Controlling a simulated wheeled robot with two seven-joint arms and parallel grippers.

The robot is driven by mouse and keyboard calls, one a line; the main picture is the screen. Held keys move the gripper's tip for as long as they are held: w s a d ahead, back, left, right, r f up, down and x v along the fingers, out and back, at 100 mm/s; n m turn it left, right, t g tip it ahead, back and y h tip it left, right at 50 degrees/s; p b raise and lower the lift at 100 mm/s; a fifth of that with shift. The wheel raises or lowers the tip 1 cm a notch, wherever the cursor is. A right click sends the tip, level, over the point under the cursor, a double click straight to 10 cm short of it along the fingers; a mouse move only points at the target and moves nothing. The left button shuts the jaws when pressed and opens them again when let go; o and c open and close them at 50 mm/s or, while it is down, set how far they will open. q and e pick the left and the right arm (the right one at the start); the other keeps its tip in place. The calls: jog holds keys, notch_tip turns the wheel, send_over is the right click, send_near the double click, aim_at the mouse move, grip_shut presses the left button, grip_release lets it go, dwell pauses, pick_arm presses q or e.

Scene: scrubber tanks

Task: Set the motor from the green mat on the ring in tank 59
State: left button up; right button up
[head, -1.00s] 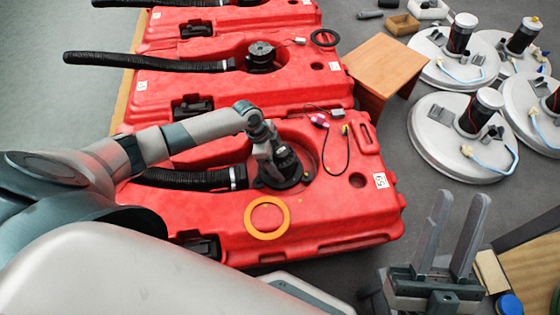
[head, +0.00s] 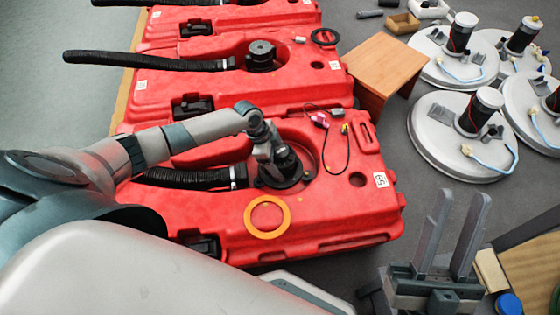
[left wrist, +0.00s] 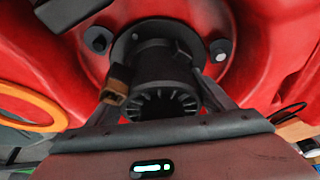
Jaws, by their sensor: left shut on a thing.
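The red tank 59 (head: 335,215) is the nearest tank, with its number label at its right end. The black motor (left wrist: 160,72) stands in the tank's round recess, its flange down at the recess floor. My left gripper (head: 275,160) is shut on the motor from above; in the left wrist view its two fingers (left wrist: 160,95) lie on either side of the motor body. The motor's underside and the ring below it are hidden. A brown connector (left wrist: 117,84) hangs beside the motor. My right gripper (head: 455,235) is open and empty, off the tank's right front.
An orange ring (head: 267,232) lies flat on the tank top, in front of the recess. A cable with a yellow plug (head: 345,130) lies right of the recess. A black hose (head: 190,179) enters from the left. A wooden stool (head: 385,68) and several white round lids stand at right.

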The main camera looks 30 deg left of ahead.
pick_arm(q)
jog(key=shift+w+r, duration=0.1)
jog(key=o, duration=2.1)
jog(key=shift+o, duration=0.6)
jog(key=shift+s+f, duration=0.2)
jog(key=shift+w+r, duration=0.1)
jog(key=shift+r, duration=0.1)
